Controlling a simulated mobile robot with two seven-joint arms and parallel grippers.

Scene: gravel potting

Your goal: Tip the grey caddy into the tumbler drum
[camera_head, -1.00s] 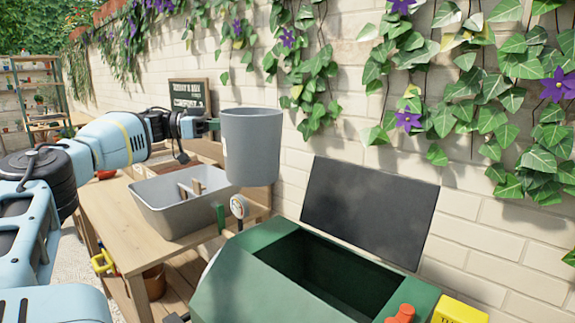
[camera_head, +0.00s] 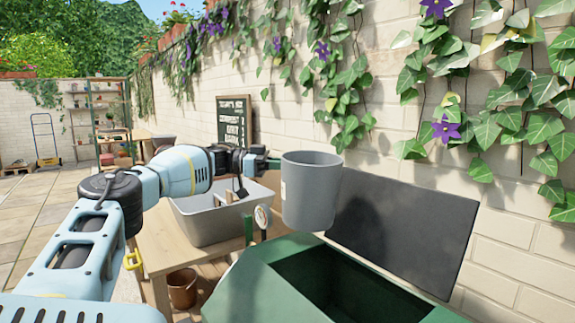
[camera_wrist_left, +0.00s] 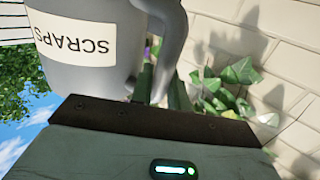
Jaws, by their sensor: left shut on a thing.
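The grey caddy (camera_head: 311,195) hangs upright in the air, held by my left gripper (camera_head: 273,163). In the left wrist view the caddy (camera_wrist_left: 85,65) shows its "SCRAPS" label, and the jaws (camera_wrist_left: 160,85) are shut at its handle. The green tumbler drum (camera_head: 262,284) stands below and to the right of the caddy. Its dark lid (camera_head: 405,232) is open against the wall, and its opening (camera_head: 350,285) shows dark inside. The caddy is above the drum's back left edge. The caddy's contents are hidden. My right gripper is not in view.
A wooden bench (camera_head: 165,250) stands left of the drum, with a grey tub (camera_head: 205,228) on it close under my left arm. A chalkboard sign (camera_head: 235,122) stands behind. A brick wall (camera_head: 520,215) with ivy runs along the right.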

